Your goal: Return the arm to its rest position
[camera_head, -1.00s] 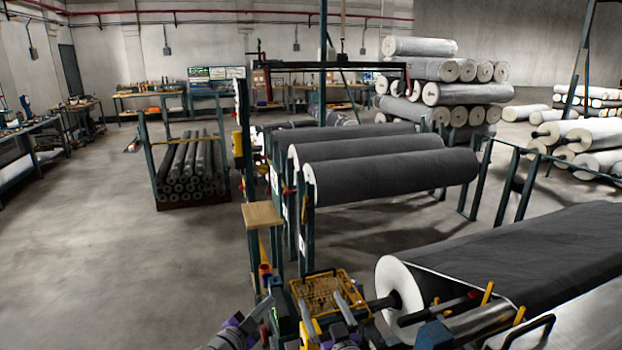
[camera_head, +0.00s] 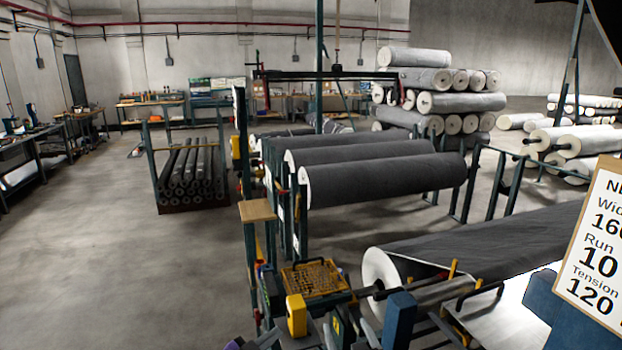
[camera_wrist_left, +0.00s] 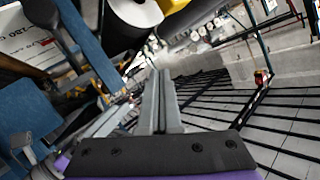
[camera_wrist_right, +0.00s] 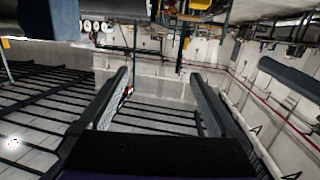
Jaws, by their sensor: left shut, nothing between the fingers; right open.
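My left gripper (camera_wrist_left: 160,100) is shut with nothing between its fingers in the left wrist view. In the head view only a small purple and grey part of that arm shows at the bottom edge. My right gripper (camera_wrist_right: 158,76) is open and empty in the right wrist view, its two fingers well apart with floor and wall behind them. I cannot make out the right gripper in the head view. Neither gripper visibly touches anything.
A large dark roll (camera_head: 490,243) lies at the lower right, near a yellow tray (camera_head: 313,279) and a yellow block (camera_head: 296,316). A printed sign (camera_head: 597,245) stands close at the right. More dark rolls (camera_head: 385,182) sit on a rack behind. The floor (camera_head: 110,260) at left is clear.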

